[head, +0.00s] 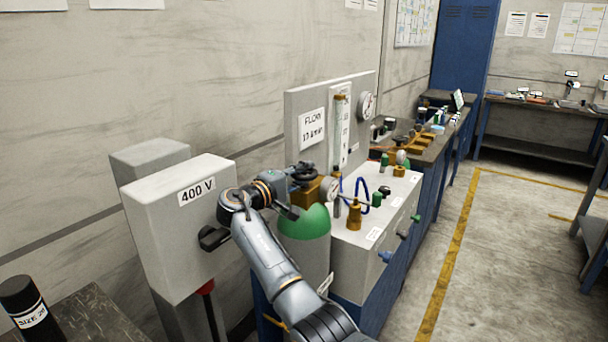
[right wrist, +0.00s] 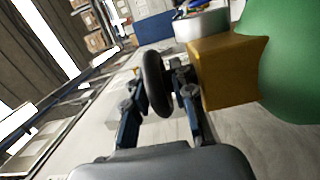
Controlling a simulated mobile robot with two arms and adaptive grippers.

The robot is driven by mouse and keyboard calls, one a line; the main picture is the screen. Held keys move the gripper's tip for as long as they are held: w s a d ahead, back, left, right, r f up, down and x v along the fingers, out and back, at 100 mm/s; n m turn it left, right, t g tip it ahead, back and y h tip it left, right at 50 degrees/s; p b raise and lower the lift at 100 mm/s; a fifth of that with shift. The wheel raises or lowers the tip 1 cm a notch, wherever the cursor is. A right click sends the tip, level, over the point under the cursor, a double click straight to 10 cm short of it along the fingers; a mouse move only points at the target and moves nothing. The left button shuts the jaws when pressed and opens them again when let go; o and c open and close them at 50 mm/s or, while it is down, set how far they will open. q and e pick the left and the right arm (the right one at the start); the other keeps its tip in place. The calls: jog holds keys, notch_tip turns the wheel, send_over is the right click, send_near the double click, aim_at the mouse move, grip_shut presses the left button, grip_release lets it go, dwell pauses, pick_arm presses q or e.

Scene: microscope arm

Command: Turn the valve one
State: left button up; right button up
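A green-topped gas cylinder (head: 305,224) stands against the bench, with a brass valve block (head: 325,189) and a black handwheel (head: 304,173) on top. In the right wrist view the handwheel (right wrist: 154,84) is seen nearly edge-on between my fingertips, with the brass block (right wrist: 226,72) and green dome (right wrist: 290,70) to its right. My right gripper (head: 298,191) is beside the handwheel, and its two fingers (right wrist: 159,88) are apart on either side of it. Firm contact with the wheel is not visible. The left gripper is not in view.
A grey "400 V" box (head: 185,240) stands close on the left of my right arm. A grey panel with a flow label (head: 312,129) and gauge rises behind the cylinder. A white cabinet (head: 350,250) with small fittings is to the right. The floor at right is clear.

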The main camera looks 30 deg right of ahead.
aim_at(294, 178)
jog(key=v, duration=0.7)
jog(key=shift+a, duration=0.25)
